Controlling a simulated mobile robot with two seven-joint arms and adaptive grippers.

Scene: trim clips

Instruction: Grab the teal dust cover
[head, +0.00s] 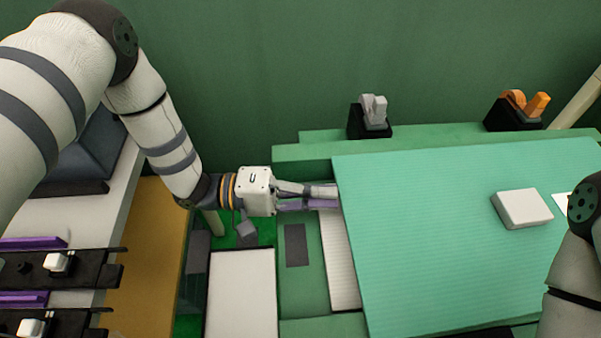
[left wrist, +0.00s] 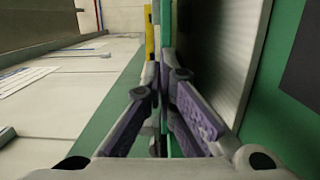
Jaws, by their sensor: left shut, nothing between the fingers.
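The teal dust cover (head: 440,250) is a large ribbed sheet on the right half of the head view, lying over a pale ribbed panel (head: 338,255) on the green bench. My left gripper (head: 332,197) is at the cover's left edge, its purple-padded fingers shut with nothing between them. In the left wrist view the cover's edge (left wrist: 166,35) is a thin teal strip close to the fingers (left wrist: 160,85); I cannot tell whether they touch it. A white block (head: 522,205) rests on the cover. My right gripper is out of sight.
A grey dispenser (head: 373,112) and an orange dispenser (head: 522,106) stand on black bases behind the cover. A white-topped panel (head: 241,290) lies left of the bench. Black fixtures with purple strips (head: 35,243) are at the lower left.

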